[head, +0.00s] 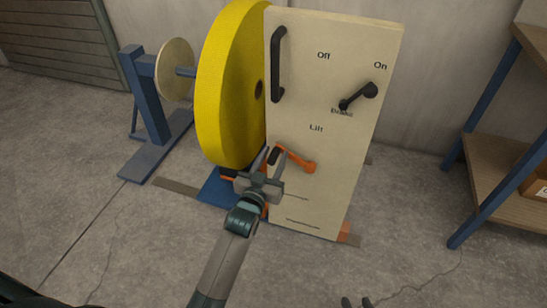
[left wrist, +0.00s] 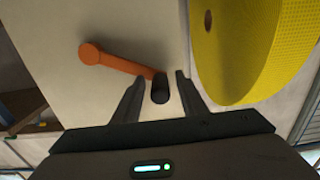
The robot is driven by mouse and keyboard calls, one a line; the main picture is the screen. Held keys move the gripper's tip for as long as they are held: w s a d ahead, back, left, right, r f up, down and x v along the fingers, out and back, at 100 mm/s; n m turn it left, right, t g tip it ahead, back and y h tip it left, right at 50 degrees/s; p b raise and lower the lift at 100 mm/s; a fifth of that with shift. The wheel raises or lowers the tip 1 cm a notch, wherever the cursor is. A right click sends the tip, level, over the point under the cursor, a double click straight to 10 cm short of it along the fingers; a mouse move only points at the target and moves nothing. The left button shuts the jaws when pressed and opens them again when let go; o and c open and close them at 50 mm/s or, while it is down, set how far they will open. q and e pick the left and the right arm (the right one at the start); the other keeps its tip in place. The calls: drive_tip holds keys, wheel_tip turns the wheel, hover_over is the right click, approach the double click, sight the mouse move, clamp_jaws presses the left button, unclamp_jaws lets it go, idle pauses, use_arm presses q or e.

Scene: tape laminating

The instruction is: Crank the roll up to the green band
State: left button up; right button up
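The yellow roll (head: 230,85) stands upright beside the pale panel (head: 335,80). Under the word "Lift" the panel carries an orange crank (head: 300,161) with a black handle (head: 274,156). In the left wrist view the crank (left wrist: 115,57) runs from its pivot at upper left to the black handle (left wrist: 160,90). My left gripper (head: 267,160) is at the handle; in the wrist view its open fingers (left wrist: 160,80) stand on either side of it, with gaps showing. My right gripper (head: 356,302) shows only its open fingertips at the bottom edge. No green band shows.
The panel also has a black bar handle (head: 278,65) and a black brake lever (head: 358,96) between "Off" and "On". A blue stand with a pale disc (head: 174,70) is at left. A shelf (head: 505,165) stands at right. The floor in front is clear.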

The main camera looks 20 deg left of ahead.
use_arm(q)
drive_tip(key=shift+c, duration=0.4)
clamp_jaws()
idle(1.1)
